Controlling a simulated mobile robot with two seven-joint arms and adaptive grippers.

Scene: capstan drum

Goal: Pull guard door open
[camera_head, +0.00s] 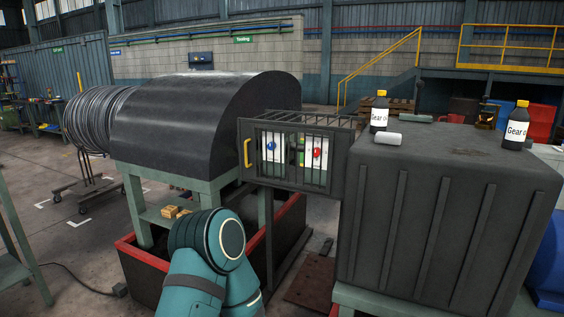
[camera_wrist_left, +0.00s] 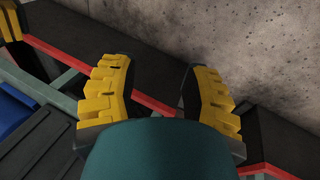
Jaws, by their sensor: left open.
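The guard door (camera_head: 292,158) is a dark, barred panel between the black drum cover and the grey ribbed box in the head view. It looks closed against its cage. Its yellow handle (camera_head: 247,153) stands upright at the door's left edge. My left gripper (camera_wrist_left: 158,80) is open and empty in the left wrist view, its two yellow-padded fingers apart. No handle shows between them. In the head view my teal arm is below and left of the door, clear of the handle, and hides most of the gripper. My right gripper is not in view.
The black drum cover (camera_head: 205,125) is left of the door. The grey box (camera_head: 440,190) on the right carries bottles (camera_head: 516,125) and a small cylinder (camera_head: 377,139). A red-rimmed trough (camera_head: 140,262) lies below. Blue and red knobs show behind the bars.

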